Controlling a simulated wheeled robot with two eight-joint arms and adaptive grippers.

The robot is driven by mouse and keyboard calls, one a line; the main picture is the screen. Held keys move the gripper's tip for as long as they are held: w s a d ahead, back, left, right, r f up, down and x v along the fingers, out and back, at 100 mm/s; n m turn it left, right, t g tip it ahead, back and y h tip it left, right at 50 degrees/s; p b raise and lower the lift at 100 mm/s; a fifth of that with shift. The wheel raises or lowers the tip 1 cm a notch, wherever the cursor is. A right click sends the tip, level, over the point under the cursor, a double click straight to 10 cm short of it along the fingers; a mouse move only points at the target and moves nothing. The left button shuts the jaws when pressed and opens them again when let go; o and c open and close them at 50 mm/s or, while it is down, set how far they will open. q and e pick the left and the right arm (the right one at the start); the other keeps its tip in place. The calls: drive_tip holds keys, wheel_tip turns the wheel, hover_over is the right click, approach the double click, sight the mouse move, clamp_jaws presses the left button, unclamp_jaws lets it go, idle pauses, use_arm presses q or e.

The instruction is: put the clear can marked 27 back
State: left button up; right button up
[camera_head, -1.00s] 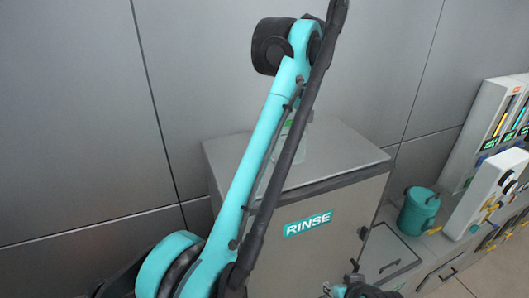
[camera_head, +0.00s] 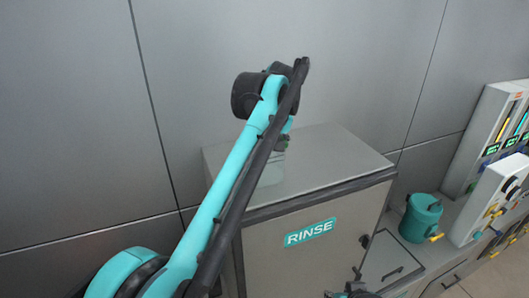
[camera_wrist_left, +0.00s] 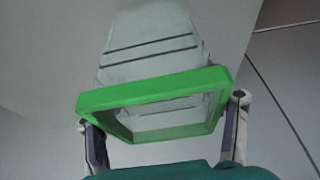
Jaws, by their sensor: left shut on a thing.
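A clear can (camera_wrist_left: 155,62) with a bright green rim shows in the left wrist view; no number is readable on it. My left gripper (camera_wrist_left: 163,135) has a finger on each side of the green rim and is shut on the can. In the head view, the can (camera_head: 272,172) shows partly beside my arm, over the top of the grey cabinet (camera_head: 325,155) labelled RINSE. I cannot tell whether its base touches the cabinet top. My left gripper (camera_head: 281,143) is mostly hidden behind my own arm there. My right gripper is not clearly seen.
A teal canister (camera_head: 420,217) stands right of the RINSE cabinet, near a white panel unit (camera_head: 488,200) with coloured knobs. A grey panelled wall (camera_head: 370,60) rises close behind the cabinet. The right part of the cabinet top is bare.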

use_arm(q)
drive_tip(key=shift+s, duration=0.1)
drive_tip(key=shift+s+f, duration=0.1)
drive_tip(key=o, duration=1.7)
drive_tip(key=shift+o, duration=0.5)
